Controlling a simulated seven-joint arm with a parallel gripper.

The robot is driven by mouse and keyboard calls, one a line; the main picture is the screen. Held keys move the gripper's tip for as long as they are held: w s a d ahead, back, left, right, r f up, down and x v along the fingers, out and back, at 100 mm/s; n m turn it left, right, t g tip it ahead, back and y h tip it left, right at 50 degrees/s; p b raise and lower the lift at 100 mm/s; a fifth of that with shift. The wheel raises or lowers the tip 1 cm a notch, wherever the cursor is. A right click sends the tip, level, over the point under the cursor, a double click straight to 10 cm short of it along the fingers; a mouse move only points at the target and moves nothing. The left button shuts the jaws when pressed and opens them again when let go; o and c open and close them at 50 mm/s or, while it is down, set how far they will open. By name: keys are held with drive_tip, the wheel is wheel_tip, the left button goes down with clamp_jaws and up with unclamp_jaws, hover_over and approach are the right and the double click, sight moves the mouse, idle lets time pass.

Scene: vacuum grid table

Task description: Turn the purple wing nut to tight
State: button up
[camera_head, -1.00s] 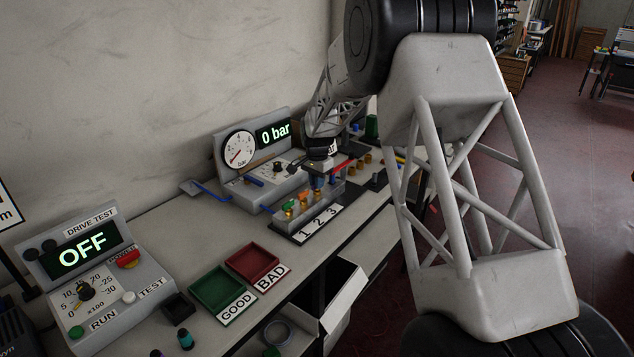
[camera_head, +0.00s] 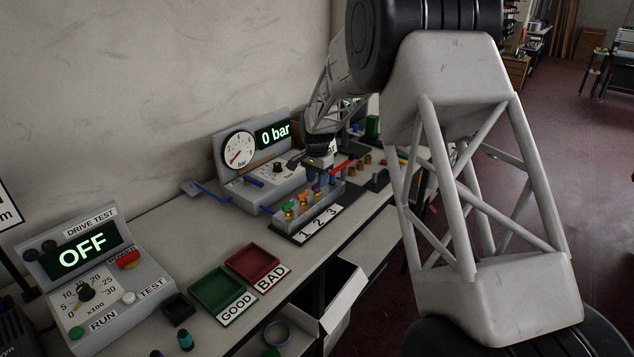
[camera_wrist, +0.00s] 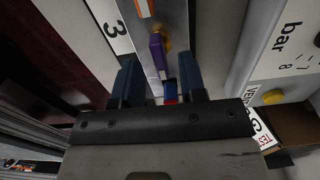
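The purple wing nut (camera_wrist: 157,52) sits on a brass-coloured stud at position 3 of the grey fixture block (camera_head: 326,204). In the wrist view its long side runs roughly along the block. It also shows small in the head view (camera_head: 317,187). My gripper (camera_wrist: 157,66) is open, its two blue fingers apart. The nut appears between and just beyond the fingertips, with no visible contact. In the head view my gripper (camera_head: 321,172) is above the position 3 end. The orange wing nut (camera_wrist: 144,8) is beside it, and a green wing nut (camera_head: 289,205) is at position 1.
The gauge box (camera_head: 262,184) reading 0 bar stands behind the block. A blue-handled lever (camera_head: 212,192) is at its left. A red handle (camera_head: 343,167) and several brass parts lie to the right. The red tray (camera_head: 253,264) and green tray (camera_head: 217,288) are in front.

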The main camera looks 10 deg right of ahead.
drive_tip(key=shift+r, duration=3.25)
drive_tip(key=s+d+r+n, duration=0.2)
drive_tip(key=s+r, duration=0.3)
drive_tip(key=s, duration=0.5)
drive_tip(key=s+d+r+n+t, duration=0.15)
drive_tip(key=s+r, duration=0.35)
drive_tip(key=s, duration=0.5)
drive_tip(key=s+d+r+n, duration=0.15)
drive_tip(key=s+r, duration=0.35)
drive_tip(key=s, duration=0.5)
drive_tip(key=s+d+f+n, duration=0.1)
drive_tip(key=s+f+n, duration=0.1)
drive_tip(key=s, duration=1.2)
drive_tip(key=s+d+f+n+t, duration=0.1)
drive_tip(key=s+f+n, duration=0.1)
drive_tip(key=s, duration=1.2)
drive_tip(key=shift+d, duration=0.4)
